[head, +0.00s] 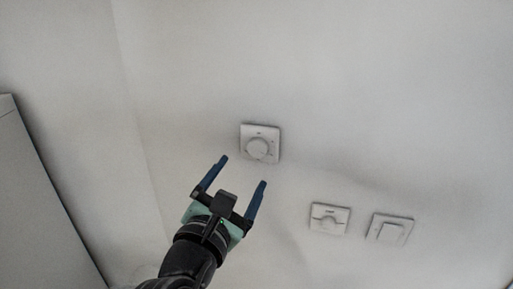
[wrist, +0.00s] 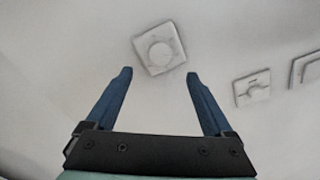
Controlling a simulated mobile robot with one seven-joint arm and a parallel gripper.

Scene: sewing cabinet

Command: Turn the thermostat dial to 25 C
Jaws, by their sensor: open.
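The thermostat is a white square plate (head: 273,134) with a round white dial (head: 257,148), fixed on the pale wall. In the wrist view the dial (wrist: 160,52) shows ahead of and between my fingertips, near the top. My gripper (head: 243,170) is open and empty, below and a little left of the thermostat in the head view. The blue fingers (wrist: 158,74) appear apart from the dial. The markings on the plate are too small to read, so I cannot tell the dial's setting.
Two more white wall fittings sit to the lower right: one with a small central part (head: 329,218) and a flat square switch (head: 390,230). A grey panel or cabinet edge (head: 35,200) stands at the left. The wall around the thermostat is bare.

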